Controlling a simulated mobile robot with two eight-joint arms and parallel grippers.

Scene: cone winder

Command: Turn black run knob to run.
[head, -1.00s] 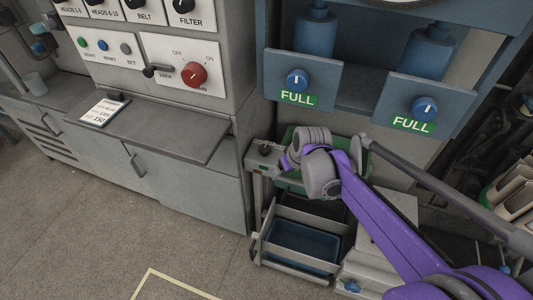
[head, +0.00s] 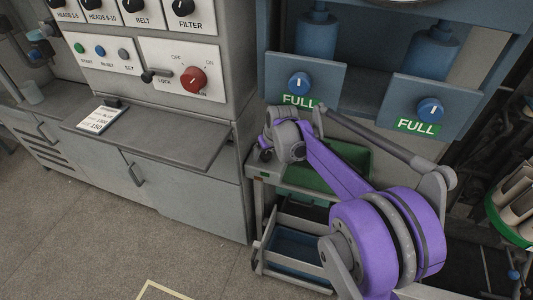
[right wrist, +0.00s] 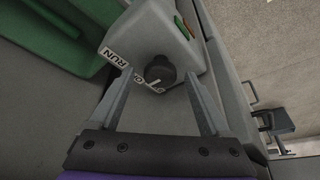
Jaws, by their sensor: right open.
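The black run knob (right wrist: 160,69) shows in the right wrist view on a pale grey box (right wrist: 148,30). A white RUN label (right wrist: 114,57) lies to its left in that view. A second label below the knob is only partly readable. My right gripper (right wrist: 156,77) is open, with one finger on each side of the knob in the picture; I cannot tell whether they touch it. In the head view my right gripper (head: 266,143) is over the cart's left end, and the arm hides most of the box. My left gripper is not in view.
A green tray (head: 345,160) lies on the cart beside the box. Blue panels with FULL knobs (head: 299,82) hang just above my arm. A grey cabinet with a red knob (head: 193,79) stands to the left. The floor in front is clear.

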